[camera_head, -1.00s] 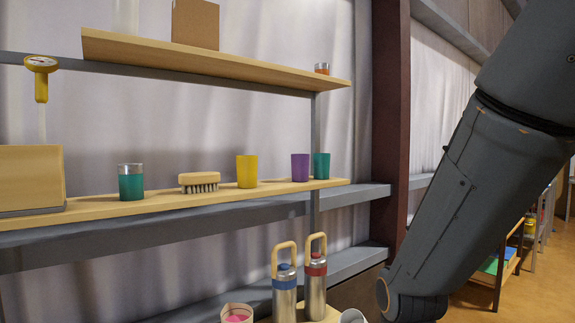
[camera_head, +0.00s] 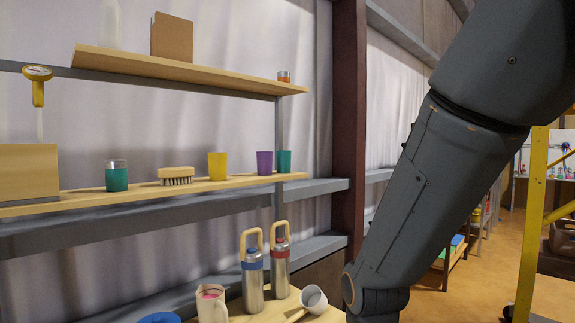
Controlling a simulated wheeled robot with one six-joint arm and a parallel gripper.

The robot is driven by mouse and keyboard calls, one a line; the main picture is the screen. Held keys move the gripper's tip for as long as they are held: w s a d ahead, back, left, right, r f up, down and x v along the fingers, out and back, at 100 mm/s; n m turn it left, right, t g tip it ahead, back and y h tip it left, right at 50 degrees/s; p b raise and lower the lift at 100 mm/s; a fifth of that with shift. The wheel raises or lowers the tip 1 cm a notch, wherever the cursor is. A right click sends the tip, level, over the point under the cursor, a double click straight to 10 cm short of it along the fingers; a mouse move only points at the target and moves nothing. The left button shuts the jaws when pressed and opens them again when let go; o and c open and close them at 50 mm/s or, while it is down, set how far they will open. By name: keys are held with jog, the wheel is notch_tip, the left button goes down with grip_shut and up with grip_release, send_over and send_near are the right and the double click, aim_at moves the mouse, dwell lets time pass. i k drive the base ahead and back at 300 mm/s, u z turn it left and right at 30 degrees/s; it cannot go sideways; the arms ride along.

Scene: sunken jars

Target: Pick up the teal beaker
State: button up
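Two teal vessels stand upright on the middle wooden shelf (camera_head: 205,188). A plain teal cup (camera_head: 284,162) is at its right end, right beside a purple cup (camera_head: 264,163). A clear-topped container with a teal lower part (camera_head: 117,178) is further left. I cannot tell for sure which one is the teal beaker. My arm comes down across the right side of the picture, right of the shelf. My gripper is out of view below the frame.
A yellow cup (camera_head: 218,166) and a brush (camera_head: 176,175) share the shelf. Below, a table (camera_head: 262,309) holds two handled bottles (camera_head: 252,275) (camera_head: 280,265), a mug (camera_head: 211,304) and a grey scoop (camera_head: 313,299). A dark red post (camera_head: 347,130) and yellow frame (camera_head: 533,210) stand to the right.

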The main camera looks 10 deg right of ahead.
aim_at(283, 157)
jog(key=z, duration=1.4)
jog(key=i, duration=1.05)
jog(key=u, duration=0.95)
